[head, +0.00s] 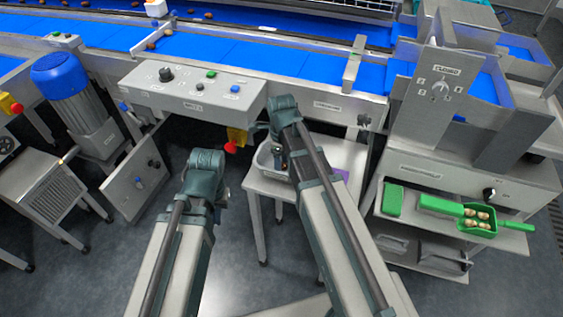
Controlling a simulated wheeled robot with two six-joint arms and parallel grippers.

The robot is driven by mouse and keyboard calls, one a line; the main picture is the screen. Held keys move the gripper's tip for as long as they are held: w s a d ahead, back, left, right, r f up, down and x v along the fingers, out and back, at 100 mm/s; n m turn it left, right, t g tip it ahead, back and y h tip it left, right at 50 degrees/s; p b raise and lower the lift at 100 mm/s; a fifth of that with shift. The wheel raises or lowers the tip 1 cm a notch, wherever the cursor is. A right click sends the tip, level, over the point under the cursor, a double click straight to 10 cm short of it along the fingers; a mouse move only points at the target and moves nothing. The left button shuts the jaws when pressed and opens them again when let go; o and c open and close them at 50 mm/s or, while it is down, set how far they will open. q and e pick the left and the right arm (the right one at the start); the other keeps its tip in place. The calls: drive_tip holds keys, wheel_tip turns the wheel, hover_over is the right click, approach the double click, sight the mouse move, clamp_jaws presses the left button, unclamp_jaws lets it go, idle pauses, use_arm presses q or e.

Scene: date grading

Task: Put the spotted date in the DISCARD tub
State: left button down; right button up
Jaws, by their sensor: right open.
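A grey tub (263,160) stands on a small steel table below the control box, partly hidden by my right arm; I cannot read a DISCARD label on it. My right gripper (279,151) is small and mostly hidden behind its own arm, at the tub; it is open. My left arm is bent at the lower middle, and its gripper is out of sight. Small brown dates (151,46) lie on the blue conveyor at the upper left. None can be told as spotted at this size.
The small steel table (262,184) also bears a purple item, partly hidden. A control box (190,92) overhangs behind it, with a red stop button (231,147) beneath. At right, a green scoop (478,226) holding several pale brown pieces lies on a steel shelf.

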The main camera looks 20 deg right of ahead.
wheel_tip(320, 180, up, 14)
drive_tip(key=p, duration=1.3)
drive_tip(key=shift+p, duration=0.4)
drive_tip(key=shift+f, duration=0.15)
drive_tip(key=s+a+n, duration=0.5)
drive_tip(key=s+n, duration=0.2)
drive_tip(key=n, duration=0.7)
drive_tip(key=s+a+n+h, duration=0.1)
drive_tip(key=s+a+n, duration=0.4)
drive_tip(key=n, duration=0.9)
drive_tip(key=shift+s+a+n, duration=0.25)
drive_tip(key=shift+s+n, duration=0.05)
drive_tip(key=shift+s, duration=0.85)
